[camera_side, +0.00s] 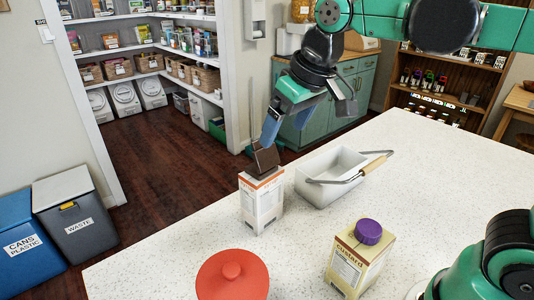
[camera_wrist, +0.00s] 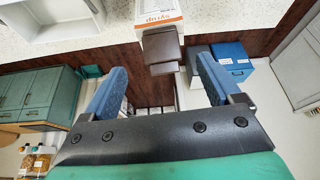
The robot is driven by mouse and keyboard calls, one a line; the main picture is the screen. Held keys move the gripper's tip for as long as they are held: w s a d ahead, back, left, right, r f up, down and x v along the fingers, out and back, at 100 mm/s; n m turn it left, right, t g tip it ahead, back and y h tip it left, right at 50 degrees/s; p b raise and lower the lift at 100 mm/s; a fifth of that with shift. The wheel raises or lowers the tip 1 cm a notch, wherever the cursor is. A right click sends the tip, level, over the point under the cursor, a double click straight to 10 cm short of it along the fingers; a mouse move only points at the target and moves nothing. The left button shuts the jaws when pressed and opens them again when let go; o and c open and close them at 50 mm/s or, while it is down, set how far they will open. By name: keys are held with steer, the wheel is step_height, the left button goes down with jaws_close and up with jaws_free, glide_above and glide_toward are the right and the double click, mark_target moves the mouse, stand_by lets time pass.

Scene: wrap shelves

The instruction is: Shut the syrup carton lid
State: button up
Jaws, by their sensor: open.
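The syrup carton (camera_side: 262,205) is a white and orange box standing upright on the counter, left of the white basket. Its brown lid (camera_side: 265,160) stands raised and tilted at the carton's top. In the wrist view the carton (camera_wrist: 160,14) is at the top centre with the word "syrup" upside down, and the lid (camera_wrist: 163,48) juts toward my gripper. My gripper (camera_side: 288,125) is above and just behind the lid, with blue fingers apart and nothing held. In the wrist view the gripper (camera_wrist: 162,68) has a finger on each side of the lid. Contact cannot be told.
A white basket (camera_side: 330,190) with a wire handle stands right of the carton. A custard carton (camera_side: 350,272) with a purple cap (camera_side: 368,232) and a red lidded pot (camera_side: 232,285) stand nearer the front. The speckled counter (camera_side: 440,170) is clear at right.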

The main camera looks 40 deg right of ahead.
steer(key=s+d+f+t, duration=0.2)
steer(key=s+d+f, duration=0.2)
steer(key=f, duration=0.4)
steer(key=shift+s+m+t, duration=0.25)
steer(key=shift+m+t, duration=0.05)
steer(key=shift+m, duration=0.1)
steer(key=shift+r, duration=0.1)
step_height(320, 180, up, 10)
steer(key=g, duration=0.7)
glide_above(265, 154)
steer(key=w, duration=0.1)
steer(key=shift+w+d+n, duration=0.15)
steer(key=shift+d+n, duration=0.1)
steer(key=shift+n, duration=0.15)
steer(key=shift+a+f, duration=0.1)
steer(key=shift+f, duration=2.7)
